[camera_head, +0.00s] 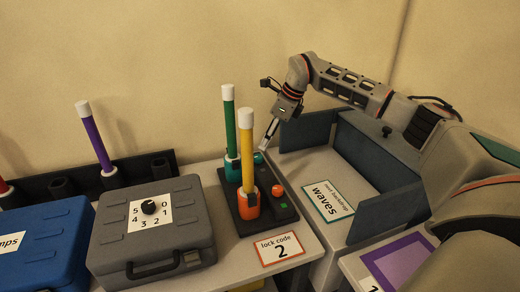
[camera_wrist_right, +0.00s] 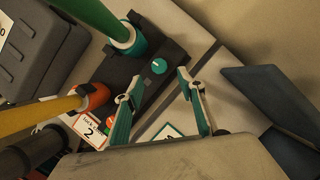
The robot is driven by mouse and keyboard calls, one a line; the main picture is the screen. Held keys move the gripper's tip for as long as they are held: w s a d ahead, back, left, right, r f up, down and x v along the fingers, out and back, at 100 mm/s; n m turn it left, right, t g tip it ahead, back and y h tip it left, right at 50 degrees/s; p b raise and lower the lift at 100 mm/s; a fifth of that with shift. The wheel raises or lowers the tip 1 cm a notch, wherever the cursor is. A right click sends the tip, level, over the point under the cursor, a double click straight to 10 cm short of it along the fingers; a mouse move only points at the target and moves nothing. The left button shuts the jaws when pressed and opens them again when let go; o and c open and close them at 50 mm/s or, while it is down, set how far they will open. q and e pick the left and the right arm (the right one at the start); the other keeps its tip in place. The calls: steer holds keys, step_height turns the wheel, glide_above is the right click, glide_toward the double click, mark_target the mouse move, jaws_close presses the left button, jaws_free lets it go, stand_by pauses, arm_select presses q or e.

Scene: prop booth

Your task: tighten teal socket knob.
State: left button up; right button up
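The teal socket (camera_head: 232,170) holds an upright green stick with a white top, on a black base. Its round teal knob (camera_head: 258,158) sits on the base to the right of the socket. In the wrist view the knob (camera_wrist_right: 159,64) shows a light line on its top. My right gripper (camera_head: 265,146) is close to the knob in the head view. In the wrist view its fingers (camera_wrist_right: 159,78) are open and apart, with the knob beyond and between the tips. I cannot tell whether they touch it. My left gripper is not in view.
The orange socket (camera_head: 248,203) with a yellow stick and its orange knob (camera_head: 278,190) stand in front; a green light (camera_head: 282,205) shows beside them. A "lock code 2" card (camera_head: 280,249), grey dial case (camera_head: 150,235) and blue case (camera_head: 45,240) are nearby. Dark panels (camera_head: 360,150) stand right.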

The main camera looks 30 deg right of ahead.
mark_target(258, 157)
steer(key=x, duration=0.7)
steer(key=shift+a+f+b, duration=0.15)
steer(key=shift+f+b, duration=0.05)
steer(key=shift+b, duration=0.1)
steer(key=c, duration=1.1)
